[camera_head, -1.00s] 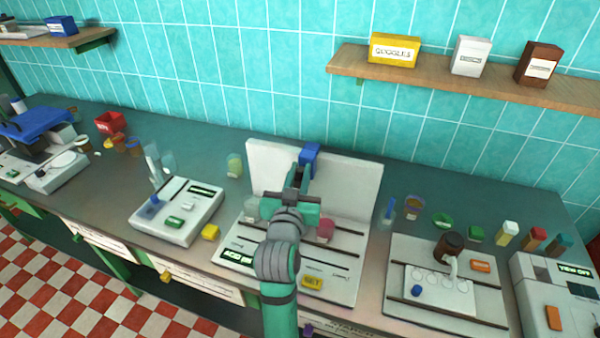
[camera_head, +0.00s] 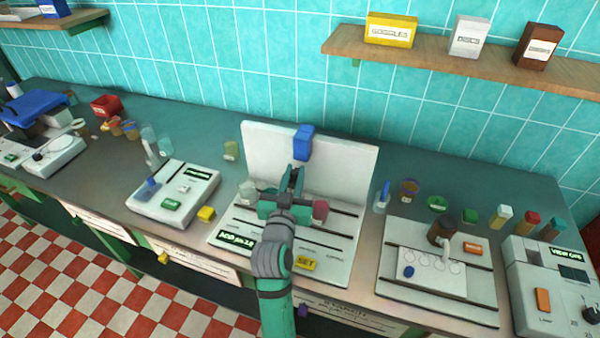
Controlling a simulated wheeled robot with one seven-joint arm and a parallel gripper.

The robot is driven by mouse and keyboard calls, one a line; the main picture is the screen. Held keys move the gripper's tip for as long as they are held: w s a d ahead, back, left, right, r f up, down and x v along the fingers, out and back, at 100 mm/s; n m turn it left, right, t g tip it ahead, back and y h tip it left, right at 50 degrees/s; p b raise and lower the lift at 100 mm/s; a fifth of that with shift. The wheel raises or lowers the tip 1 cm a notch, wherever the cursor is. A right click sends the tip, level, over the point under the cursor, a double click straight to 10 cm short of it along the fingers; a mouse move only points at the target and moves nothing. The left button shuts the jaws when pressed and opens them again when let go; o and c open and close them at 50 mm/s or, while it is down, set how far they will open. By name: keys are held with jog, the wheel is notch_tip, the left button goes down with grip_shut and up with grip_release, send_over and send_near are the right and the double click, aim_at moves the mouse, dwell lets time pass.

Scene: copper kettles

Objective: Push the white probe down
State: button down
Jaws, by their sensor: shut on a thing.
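My gripper (camera_head: 297,175) is over the middle of a white stand (camera_head: 285,240), in front of its upright white back panel (camera_head: 350,165). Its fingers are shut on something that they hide. A blue block (camera_head: 304,142) sits at the panel, just above and behind the fingertips. I cannot make out the white probe; my gripper and wrist cover the area under the block. A clear cup (camera_head: 248,190) stands left of my gripper and a pink cup (camera_head: 320,210) right of it.
A yellow button (camera_head: 305,263) and a green display (camera_head: 236,240) are at the stand's front. A white meter (camera_head: 172,198) stands to the left. A white plate with a brown bottle (camera_head: 442,230) is to the right. A shelf (camera_head: 450,66) hangs above.

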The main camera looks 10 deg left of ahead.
jog(key=shift+f, duration=0.35)
jog(key=c, duration=1.6)
grip_release()
jog(key=shift+a+f, duration=0.1)
jog(key=s, duration=1.1)
jog(key=shift+r, duration=0.35)
jog(key=shift+w, duration=0.1)
